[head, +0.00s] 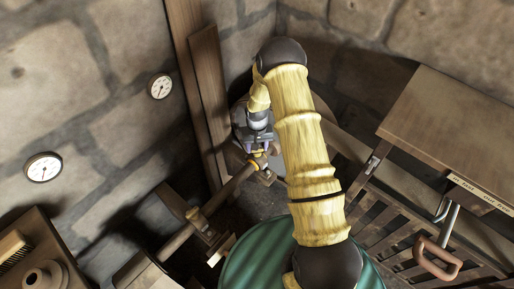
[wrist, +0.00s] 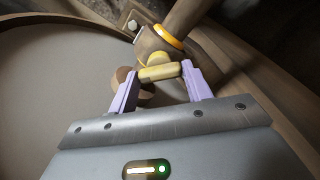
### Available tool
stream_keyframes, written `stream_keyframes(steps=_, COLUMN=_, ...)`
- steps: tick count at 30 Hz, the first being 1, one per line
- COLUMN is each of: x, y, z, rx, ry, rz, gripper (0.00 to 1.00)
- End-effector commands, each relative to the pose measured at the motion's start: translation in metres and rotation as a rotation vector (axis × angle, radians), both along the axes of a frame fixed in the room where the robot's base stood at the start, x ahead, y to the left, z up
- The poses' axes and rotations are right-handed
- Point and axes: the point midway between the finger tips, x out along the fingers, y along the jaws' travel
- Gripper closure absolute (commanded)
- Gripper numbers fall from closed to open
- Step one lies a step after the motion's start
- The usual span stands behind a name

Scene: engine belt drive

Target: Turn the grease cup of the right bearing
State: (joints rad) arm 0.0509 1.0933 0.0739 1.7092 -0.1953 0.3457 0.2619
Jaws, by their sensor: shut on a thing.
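The grease cup of the right bearing (wrist: 160,73) is a small brass piece with a rounded bar-like top, in the upper middle of the wrist view. My gripper (wrist: 158,76) has its two lilac fingers on either side of it and is shut on it. The right bearing (wrist: 150,42) is a brown block just beyond the cup, partly hidden by it. In the head view my gripper (head: 259,148) is at the far end of the shaft, over the bearing, and hides most of the cup there.
A shaft (head: 222,194) with an orange ring (wrist: 168,36) runs from this bearing to a second bearing (head: 200,222) at lower left. A large wheel (wrist: 50,75) is close by. Wooden planks (head: 208,90), a green drum (head: 250,262) and a wooden desk (head: 455,125) stand around my arm.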

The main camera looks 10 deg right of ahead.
Motion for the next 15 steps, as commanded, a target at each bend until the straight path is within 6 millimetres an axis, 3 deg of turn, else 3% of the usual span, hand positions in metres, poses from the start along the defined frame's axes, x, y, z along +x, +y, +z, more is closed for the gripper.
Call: stream_keyframes(steps=15, x=-0.0008, y=0.0011, z=-0.0007, rx=-0.001, ry=0.002, rz=-0.488, gripper=0.74)
